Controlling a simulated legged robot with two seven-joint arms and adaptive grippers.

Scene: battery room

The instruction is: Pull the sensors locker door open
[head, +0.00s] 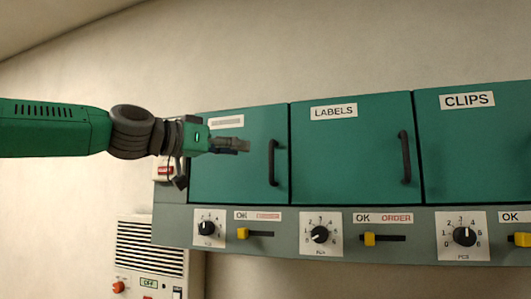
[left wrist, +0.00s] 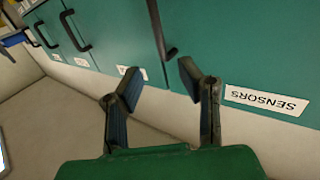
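The sensors locker door (head: 232,175) is the leftmost green door in the head view and looks shut. Its label there is too blurred to read, but SENSORS reads upside down on the door in the left wrist view (left wrist: 267,100). The black vertical bar handle (head: 273,163) sits near the door's right edge. My left gripper (head: 240,145) is in front of the door, left of the handle's upper part. In the left wrist view its two fingers stand apart with nothing between them, and part of the handle (left wrist: 171,51) shows beyond the fingertips. My right gripper is out of view.
The LABELS door (head: 350,150) and CLIPS door (head: 475,145) are to the right, both looking shut. Below runs a grey panel with dials (head: 320,235) and yellow sliders (head: 370,239). A vented box (head: 150,260) is at lower left. The wall left is bare.

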